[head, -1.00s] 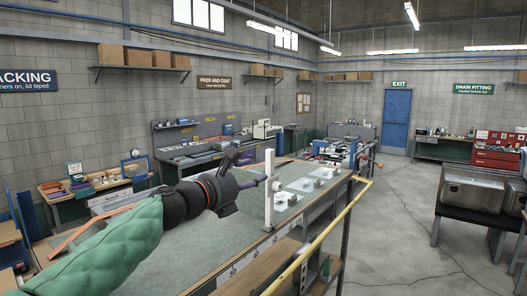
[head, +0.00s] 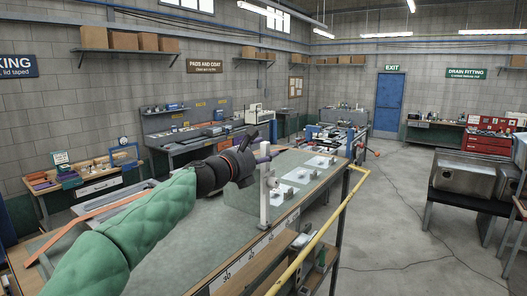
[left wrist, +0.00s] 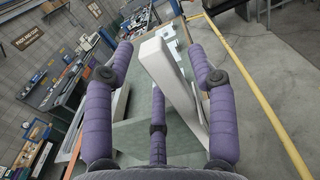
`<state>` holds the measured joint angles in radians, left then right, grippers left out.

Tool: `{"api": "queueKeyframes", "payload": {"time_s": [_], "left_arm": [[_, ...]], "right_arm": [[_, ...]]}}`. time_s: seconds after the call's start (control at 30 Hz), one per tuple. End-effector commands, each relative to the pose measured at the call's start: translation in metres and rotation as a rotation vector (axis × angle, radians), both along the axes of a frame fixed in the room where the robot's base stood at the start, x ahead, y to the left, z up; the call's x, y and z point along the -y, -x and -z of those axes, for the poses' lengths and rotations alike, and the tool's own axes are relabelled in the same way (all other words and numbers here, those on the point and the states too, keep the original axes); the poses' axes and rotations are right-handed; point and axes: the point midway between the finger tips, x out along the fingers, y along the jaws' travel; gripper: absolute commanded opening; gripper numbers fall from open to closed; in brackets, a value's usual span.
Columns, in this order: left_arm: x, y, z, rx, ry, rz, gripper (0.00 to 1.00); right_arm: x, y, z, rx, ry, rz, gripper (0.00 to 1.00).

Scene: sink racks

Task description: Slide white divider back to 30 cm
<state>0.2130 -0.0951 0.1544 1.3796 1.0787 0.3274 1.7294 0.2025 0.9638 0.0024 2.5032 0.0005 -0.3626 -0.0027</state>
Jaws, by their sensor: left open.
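The white divider (head: 264,205) is a tall upright post at the bench's right edge, beside a white number scale (head: 246,262). My left gripper (head: 262,158) is at the upper part of the divider, partly hiding it. In the left wrist view my left gripper (left wrist: 161,60) is open, with purple fingers to both sides of the divider (left wrist: 172,80). The divider lies nearer the right-hand finger; I cannot tell whether they touch. My right gripper is not in view.
The green-grey bench top (head: 185,232) is mostly clear in front of the divider. White pads with small grey blocks (head: 300,174) lie behind it. A yellow rail (head: 318,238) runs along the right side, above a lower shelf.

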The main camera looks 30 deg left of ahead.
Motion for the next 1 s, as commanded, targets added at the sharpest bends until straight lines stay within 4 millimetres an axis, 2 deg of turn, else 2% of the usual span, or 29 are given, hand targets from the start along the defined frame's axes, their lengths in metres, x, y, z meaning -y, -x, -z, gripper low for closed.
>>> {"api": "queueKeyframes", "payload": {"time_s": [0.13, 0.43, 0.47, 0.6, 0.67, 1.0], "left_arm": [[0.0007, -0.0092, 0.0001, 0.0, 0.0, 0.0, 0.57], [0.0008, -0.0111, 0.0007, -0.001, 0.0, -0.001, 0.57], [0.0008, -0.011, 0.0007, -0.001, 0.0, -0.001, 0.54], [0.0008, -0.011, 0.0008, -0.001, 0.0, -0.001, 0.14], [0.0009, -0.011, 0.0009, -0.001, 0.0, 0.0, 0.0], [0.0002, -0.0032, 0.0014, -0.002, 0.0, -0.001, 0.0]], "right_arm": [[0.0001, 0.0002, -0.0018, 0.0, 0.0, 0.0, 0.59], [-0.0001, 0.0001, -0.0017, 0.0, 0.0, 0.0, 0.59], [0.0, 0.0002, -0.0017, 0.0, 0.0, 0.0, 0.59], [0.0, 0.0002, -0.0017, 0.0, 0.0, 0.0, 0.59], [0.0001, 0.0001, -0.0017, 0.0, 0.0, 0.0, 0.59], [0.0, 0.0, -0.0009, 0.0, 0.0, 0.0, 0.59]]}}
